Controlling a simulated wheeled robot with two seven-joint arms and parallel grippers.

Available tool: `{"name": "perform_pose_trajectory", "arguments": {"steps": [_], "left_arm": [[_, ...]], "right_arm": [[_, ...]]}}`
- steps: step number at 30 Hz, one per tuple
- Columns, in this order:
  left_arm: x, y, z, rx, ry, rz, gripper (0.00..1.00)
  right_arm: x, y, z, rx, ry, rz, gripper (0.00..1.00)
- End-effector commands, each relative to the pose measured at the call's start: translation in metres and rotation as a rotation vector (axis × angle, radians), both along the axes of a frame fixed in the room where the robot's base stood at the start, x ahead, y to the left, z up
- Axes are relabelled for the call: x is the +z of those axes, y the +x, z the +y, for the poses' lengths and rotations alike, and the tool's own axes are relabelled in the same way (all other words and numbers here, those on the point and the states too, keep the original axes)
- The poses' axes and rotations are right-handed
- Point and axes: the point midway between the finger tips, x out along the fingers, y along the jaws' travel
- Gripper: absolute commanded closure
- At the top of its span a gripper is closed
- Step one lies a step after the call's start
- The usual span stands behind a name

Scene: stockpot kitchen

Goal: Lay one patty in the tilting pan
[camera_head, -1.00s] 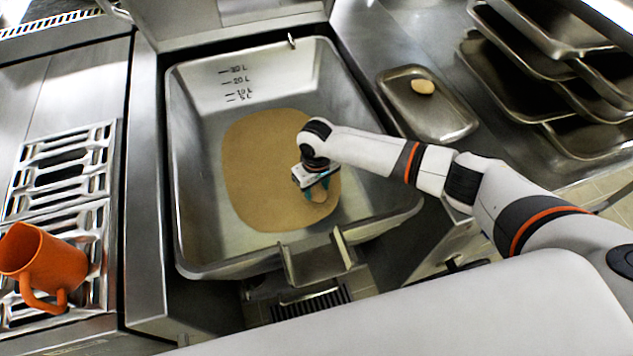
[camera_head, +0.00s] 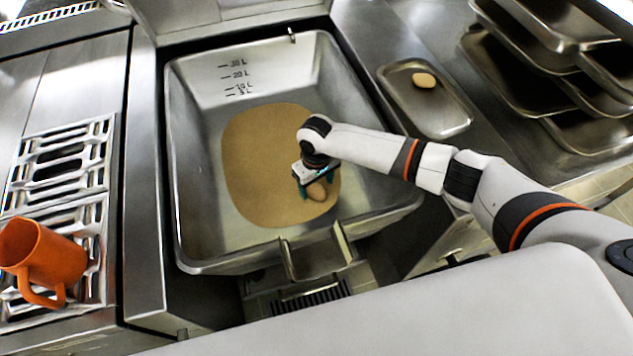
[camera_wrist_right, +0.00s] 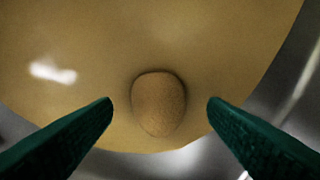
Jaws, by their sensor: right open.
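The tilting pan (camera_head: 205,235) is a large steel basin with a tan layer (camera_head: 255,165) over the middle of its floor. One tan, rounded patty (camera_head: 317,191) lies on the near right part of that layer; it also shows in the right wrist view (camera_wrist_right: 158,103). My right gripper (camera_head: 317,188) is over the pan with its green fingers open. In the right wrist view its fingertips (camera_wrist_right: 160,106) are on either side of the patty, with a gap at each side. Another patty (camera_head: 424,80) lies in a small steel tray (camera_head: 440,122) right of the pan. My left gripper is out of view.
Stacked steel trays (camera_head: 510,75) stand at the far right. An orange jug (camera_head: 45,262) sits on a metal grate (camera_head: 62,165) at the left. The pan's raised walls surround my right gripper, and its spout (camera_head: 315,258) is at the near side.

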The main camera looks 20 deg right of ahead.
Motion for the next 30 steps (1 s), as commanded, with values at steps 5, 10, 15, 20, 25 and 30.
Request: {"name": "perform_pose_trajectory", "arguments": {"steps": [5, 10, 15, 20, 25, 30], "left_arm": [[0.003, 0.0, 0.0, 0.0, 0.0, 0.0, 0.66], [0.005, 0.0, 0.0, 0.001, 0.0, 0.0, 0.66], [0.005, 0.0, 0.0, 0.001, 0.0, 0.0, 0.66], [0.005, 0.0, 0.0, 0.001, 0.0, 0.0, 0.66], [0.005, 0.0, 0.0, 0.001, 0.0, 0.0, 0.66], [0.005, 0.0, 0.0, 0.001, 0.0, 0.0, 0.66]], "right_arm": [[0.024, 0.001, 0.0, 0.001, 0.002, -0.002, 0.32], [0.062, 0.001, 0.0, 0.001, 0.002, -0.005, 0.32], [0.094, 0.001, 0.0, 0.001, 0.002, -0.003, 0.32], [0.113, 0.001, 0.0, 0.0, 0.001, -0.002, 0.32], [0.119, 0.0, 0.0, 0.0, 0.0, -0.001, 0.32], [0.119, 0.0, 0.0, 0.0, 0.0, -0.001, 0.32]]}}
